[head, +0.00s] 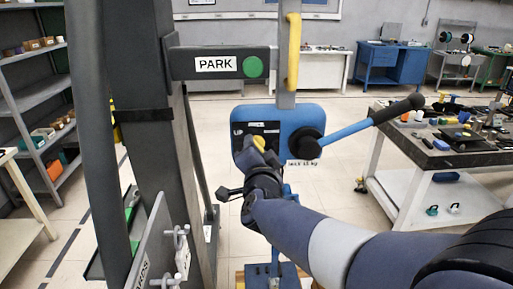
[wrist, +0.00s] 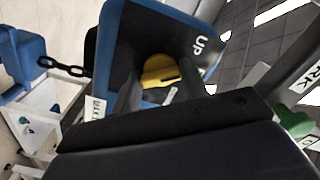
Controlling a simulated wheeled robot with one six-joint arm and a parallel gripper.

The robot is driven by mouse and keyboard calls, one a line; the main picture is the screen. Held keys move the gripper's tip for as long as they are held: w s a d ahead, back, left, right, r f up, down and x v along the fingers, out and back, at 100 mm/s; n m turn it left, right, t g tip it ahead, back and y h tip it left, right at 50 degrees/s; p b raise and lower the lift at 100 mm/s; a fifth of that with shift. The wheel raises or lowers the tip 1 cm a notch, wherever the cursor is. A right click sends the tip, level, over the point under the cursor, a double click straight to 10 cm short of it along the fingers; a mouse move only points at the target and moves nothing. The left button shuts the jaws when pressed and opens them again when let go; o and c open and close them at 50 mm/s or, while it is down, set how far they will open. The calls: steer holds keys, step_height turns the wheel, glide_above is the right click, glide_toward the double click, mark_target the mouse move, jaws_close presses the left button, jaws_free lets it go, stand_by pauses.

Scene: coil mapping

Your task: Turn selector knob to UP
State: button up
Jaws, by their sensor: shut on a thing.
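The selector knob (head: 258,143) is yellow and sits on the dark face of a blue hoist box (head: 244,115). In the wrist view the yellow knob (wrist: 158,69) lies between the two dark fingers of my gripper (wrist: 160,82), with a short dark line on it. The UP label (wrist: 200,45) is to the upper right of the knob there; in the head view it is at the left of the box face. My gripper (head: 260,158) is shut on the knob. The fingers partly hide the knob and other labels.
A blue lever (head: 365,128) with a black grip sticks out right of the box. A dark post with a PARK sign (head: 215,64) stands to the left. A yellow handle (head: 294,50) is above. A workbench (head: 440,155) with tools stands at right.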

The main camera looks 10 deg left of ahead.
steer(key=shift+n, duration=0.4)
steer(key=o, duration=1)
steer(key=v, duration=1)
steer(key=shift+s+b, duration=0.35)
steer(key=x, duration=1)
steer(key=shift+w+p, duration=0.4)
steer(key=shift+s, duration=0.1)
